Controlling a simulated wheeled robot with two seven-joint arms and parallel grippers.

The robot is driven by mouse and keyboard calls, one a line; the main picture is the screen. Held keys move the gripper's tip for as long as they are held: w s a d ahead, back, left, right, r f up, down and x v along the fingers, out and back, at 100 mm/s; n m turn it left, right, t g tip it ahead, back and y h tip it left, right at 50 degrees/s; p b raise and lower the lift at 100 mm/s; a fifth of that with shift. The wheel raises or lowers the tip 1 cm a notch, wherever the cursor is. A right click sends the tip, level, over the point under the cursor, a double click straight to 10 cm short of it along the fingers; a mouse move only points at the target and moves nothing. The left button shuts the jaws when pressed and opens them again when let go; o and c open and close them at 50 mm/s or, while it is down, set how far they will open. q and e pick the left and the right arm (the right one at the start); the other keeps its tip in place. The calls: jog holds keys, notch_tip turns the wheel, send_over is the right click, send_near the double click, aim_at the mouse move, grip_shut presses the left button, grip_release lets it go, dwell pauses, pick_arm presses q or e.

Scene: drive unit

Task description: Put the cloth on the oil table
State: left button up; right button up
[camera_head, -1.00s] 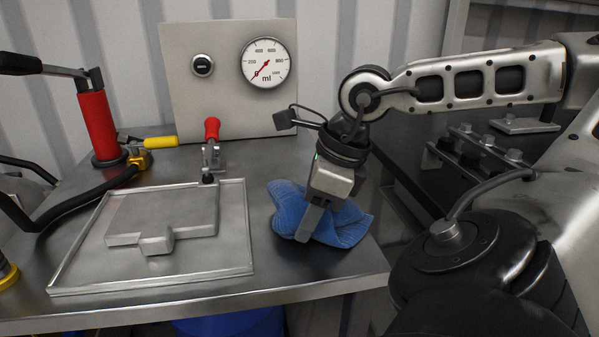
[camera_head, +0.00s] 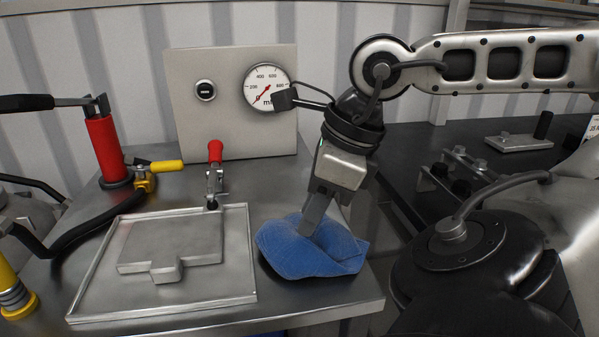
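The blue cloth (camera_head: 300,259) lies crumpled on the right front part of the metal oil table (camera_head: 345,300), right of a shallow tray. My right gripper (camera_head: 311,228) points down from above, with its fingertips at the top of the cloth. A finger is pressed against or into the cloth, and the tip is partly hidden there. I cannot tell whether the fingers are closed on it. My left gripper is not in view.
The metal tray (camera_head: 190,302) with a raised block sits left of the cloth. Behind it stand a red-handled clamp (camera_head: 214,170) and a gauge panel (camera_head: 235,130). A red pump cylinder (camera_head: 104,148) and yellow valve handle (camera_head: 167,166) are at left. A dark bench (camera_head: 480,190) is at right.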

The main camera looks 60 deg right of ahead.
jog(key=shift+w+d+f, duration=0.15)
jog(key=shift+d, duration=0.15)
grip_shut()
jog(key=f, duration=0.1)
jog(key=d+f, duration=0.1)
jog(key=w+d+f, duration=0.1)
jog(key=shift+d+f, duration=0.1)
jog(key=shift+f, duration=0.3)
